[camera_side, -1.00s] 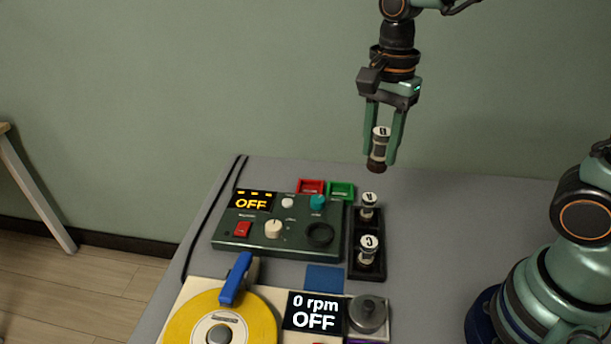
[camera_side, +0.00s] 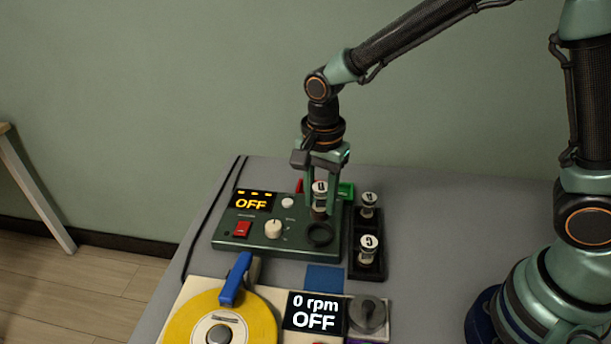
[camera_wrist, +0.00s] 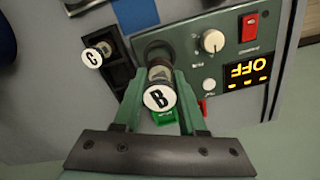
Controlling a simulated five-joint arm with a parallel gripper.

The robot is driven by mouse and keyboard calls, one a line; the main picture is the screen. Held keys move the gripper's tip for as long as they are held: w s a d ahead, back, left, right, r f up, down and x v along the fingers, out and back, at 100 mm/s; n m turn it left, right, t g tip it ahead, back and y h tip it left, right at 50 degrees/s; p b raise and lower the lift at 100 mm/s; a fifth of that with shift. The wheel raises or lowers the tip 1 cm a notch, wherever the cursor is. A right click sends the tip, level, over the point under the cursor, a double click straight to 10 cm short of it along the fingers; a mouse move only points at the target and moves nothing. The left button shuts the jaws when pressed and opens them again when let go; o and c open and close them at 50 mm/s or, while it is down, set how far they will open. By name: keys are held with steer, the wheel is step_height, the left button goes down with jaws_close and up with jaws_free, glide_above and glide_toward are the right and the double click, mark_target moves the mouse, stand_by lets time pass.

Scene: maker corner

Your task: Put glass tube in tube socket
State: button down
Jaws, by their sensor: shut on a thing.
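My gripper (camera_side: 319,208) is shut on a glass tube (camera_side: 319,189) with a white lettered cap and a dark base. The tube socket (camera_side: 320,235) is a black ring at the right of the green control panel. It shows in the wrist view (camera_wrist: 154,48), just past the tube's base. In the side view the tube's base is just above the ring and a little toward its far side; I cannot tell whether they touch.
A dark rack (camera_side: 367,277) right of the panel holds a "G" tube (camera_side: 368,250) and another capped tube (camera_side: 368,204). The panel (camera_side: 255,239) has a display reading OFF, a red switch and knobs. A yellow disc machine (camera_side: 190,325) stands in front. Grey table is clear at right.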

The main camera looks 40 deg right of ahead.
mark_target(320, 216)
steer(key=shift+f, duration=2.55)
steer(key=shift+f, duration=0.5)
steer(key=shift+c, duration=1.9)
jaws_free()
steer(key=shift+r, duration=0.1)
steer(key=shift+r, duration=3.4)
